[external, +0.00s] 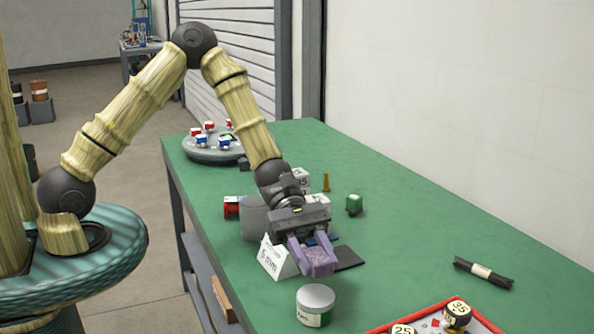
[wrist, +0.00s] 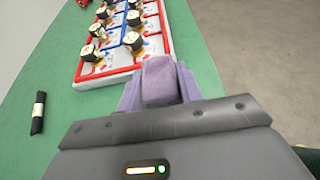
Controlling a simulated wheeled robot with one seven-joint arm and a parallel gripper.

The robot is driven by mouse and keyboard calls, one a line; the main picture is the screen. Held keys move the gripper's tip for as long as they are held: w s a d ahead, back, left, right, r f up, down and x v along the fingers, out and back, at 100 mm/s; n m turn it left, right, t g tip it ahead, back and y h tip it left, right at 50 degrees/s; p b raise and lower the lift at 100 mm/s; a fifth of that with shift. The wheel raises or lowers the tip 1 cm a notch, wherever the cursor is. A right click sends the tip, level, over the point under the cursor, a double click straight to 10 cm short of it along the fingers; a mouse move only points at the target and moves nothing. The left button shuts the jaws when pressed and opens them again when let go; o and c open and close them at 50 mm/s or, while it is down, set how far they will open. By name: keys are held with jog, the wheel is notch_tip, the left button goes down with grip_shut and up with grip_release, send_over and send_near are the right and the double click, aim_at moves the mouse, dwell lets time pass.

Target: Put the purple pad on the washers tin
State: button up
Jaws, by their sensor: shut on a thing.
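My gripper (external: 315,258) has light purple fingers and is shut on the purple pad (external: 319,264), a small block held between the fingertips above the green table. In the wrist view the pad (wrist: 159,82) shows between the fingers (wrist: 158,85). A round tin (external: 315,299) with a grey lid and a pale label stands upright on the table, just below the pad in the external view. Its label is too small to read, so I cannot confirm it is the washers tin. The pad and this tin are apart. The tin does not show in the wrist view.
A white tent card (external: 276,260) marked "5 mm" and a grey cylinder (external: 253,218) stand beside my gripper. A dark flat piece (external: 349,258) lies behind it. A black roll (external: 484,272) lies farther right.

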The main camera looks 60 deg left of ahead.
aim_at(312, 276)
jog(key=shift+f, duration=0.8)
jog(key=shift+f, duration=1.9)
jog(key=shift+f, duration=0.1)
jog(key=o, duration=1)
jog(key=shift+r, duration=0.25)
jog(key=v, duration=1.2)
jog(key=shift+f, duration=0.1)
